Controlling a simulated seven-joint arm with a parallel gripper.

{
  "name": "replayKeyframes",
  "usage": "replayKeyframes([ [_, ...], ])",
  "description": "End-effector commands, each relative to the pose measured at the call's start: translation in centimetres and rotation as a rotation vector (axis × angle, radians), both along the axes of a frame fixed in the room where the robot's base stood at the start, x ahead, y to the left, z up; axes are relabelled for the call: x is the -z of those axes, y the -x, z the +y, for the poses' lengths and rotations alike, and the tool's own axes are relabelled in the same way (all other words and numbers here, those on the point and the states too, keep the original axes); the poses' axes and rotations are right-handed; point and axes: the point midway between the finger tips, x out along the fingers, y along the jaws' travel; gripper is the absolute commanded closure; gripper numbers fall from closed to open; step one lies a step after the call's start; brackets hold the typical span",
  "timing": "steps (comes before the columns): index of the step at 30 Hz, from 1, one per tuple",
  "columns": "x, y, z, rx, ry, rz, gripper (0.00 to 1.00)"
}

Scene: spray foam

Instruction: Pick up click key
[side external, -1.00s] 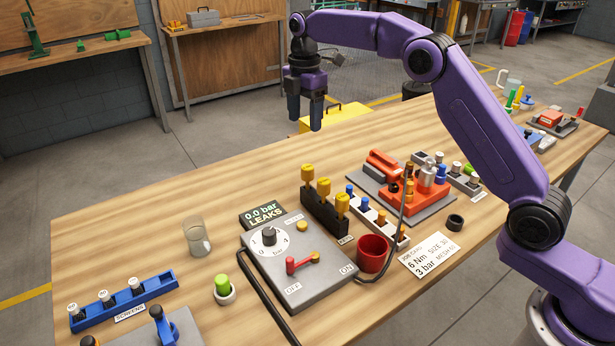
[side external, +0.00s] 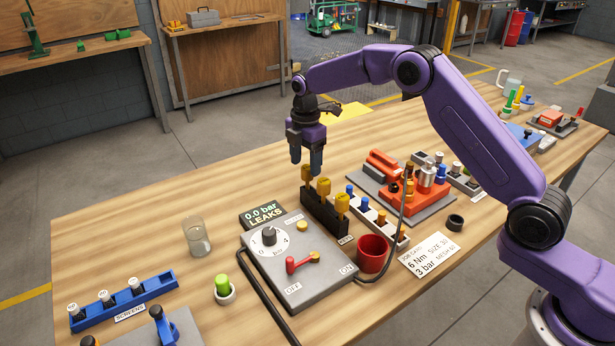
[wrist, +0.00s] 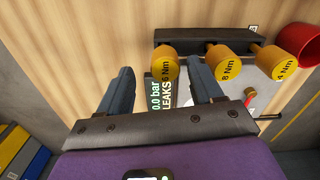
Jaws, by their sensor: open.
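Three click keys with yellow knobs stand upright in a black rack (side external: 325,217). In the side view they are the far key (side external: 307,173), the middle key (side external: 323,187) and the near key (side external: 342,203). In the wrist view the left knob (wrist: 165,62) seems to read 6 Nm, the middle knob (wrist: 226,63) 8 Nm and the right knob (wrist: 274,62) 4 Nm. My gripper (side external: 306,163) is open and empty, pointing down above the far end of the rack. In the wrist view the left knob shows between my fingers (wrist: 158,70), closer to the right finger.
A grey control box (side external: 300,270) with a red lever and a pressure display (side external: 264,214) stands beside the rack. A red cup (side external: 373,253) and a white rack (side external: 378,220) of blue-topped and other pieces are close on the right.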

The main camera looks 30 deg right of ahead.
Motion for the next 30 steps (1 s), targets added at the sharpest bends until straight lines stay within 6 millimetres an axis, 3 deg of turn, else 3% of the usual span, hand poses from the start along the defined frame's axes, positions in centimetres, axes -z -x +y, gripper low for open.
replayKeyframes([
  [9, 4.1, 0.7, -0.1, 0.000, 0.001, 0.004, 0.34],
  [19, 4.9, 0.6, 0.0, 0.000, 0.000, 0.001, 0.34],
  [20, 4.9, 0.6, 0.0, 0.000, 0.000, 0.001, 0.38],
  [24, 4.9, 0.6, 0.0, 0.000, 0.000, 0.001, 0.83],
  [26, 4.9, 0.6, 0.0, 0.000, 0.000, 0.001, 1.00],
  [30, 4.8, 0.6, 0.0, 0.000, 0.000, 0.001, 1.00],
])
